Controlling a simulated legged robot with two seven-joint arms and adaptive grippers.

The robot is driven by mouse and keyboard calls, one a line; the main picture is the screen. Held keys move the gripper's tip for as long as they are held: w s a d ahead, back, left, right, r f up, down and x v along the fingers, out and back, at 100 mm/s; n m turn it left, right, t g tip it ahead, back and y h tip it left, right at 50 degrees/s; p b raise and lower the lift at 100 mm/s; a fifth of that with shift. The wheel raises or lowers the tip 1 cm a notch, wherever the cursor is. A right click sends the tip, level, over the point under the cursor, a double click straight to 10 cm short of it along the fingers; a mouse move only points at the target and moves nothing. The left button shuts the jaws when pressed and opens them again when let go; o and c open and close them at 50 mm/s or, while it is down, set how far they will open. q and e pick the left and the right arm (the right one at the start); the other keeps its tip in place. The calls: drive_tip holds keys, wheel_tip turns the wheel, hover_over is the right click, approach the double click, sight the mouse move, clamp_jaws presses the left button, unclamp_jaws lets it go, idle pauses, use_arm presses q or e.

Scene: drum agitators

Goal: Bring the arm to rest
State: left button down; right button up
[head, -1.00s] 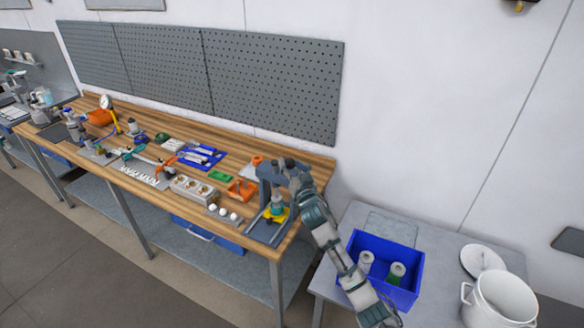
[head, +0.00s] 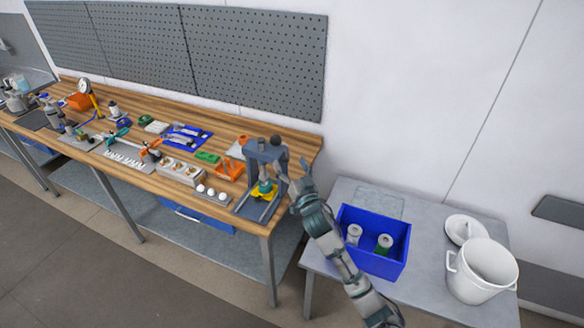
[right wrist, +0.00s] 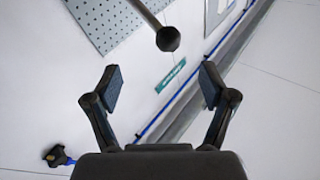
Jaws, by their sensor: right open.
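My right arm comes up from the bottom of the head view, past the blue bin. My right gripper (head: 294,178) is at the right end of the wooden workbench, just right of a grey-blue stand (head: 265,152). In the right wrist view the gripper (right wrist: 160,88) is open with nothing between its fingers. A dark round knob on a rod (right wrist: 168,39) shows beyond the fingers. In the head view a yellow and green piece (head: 263,191) sits in the stand, apart from the gripper. My left gripper is not in view.
The wooden workbench (head: 135,96) holds several tools and trays. A grey side table (head: 425,215) bears a blue bin (head: 398,262) with two white-topped pieces in it, a white pot (head: 482,272) and its lid (head: 465,229). A pegboard (head: 255,65) hangs behind the bench.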

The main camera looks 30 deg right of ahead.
drive_tip(key=shift+s+f, duration=0.15)
drive_tip(key=shift+s, duration=0.5)
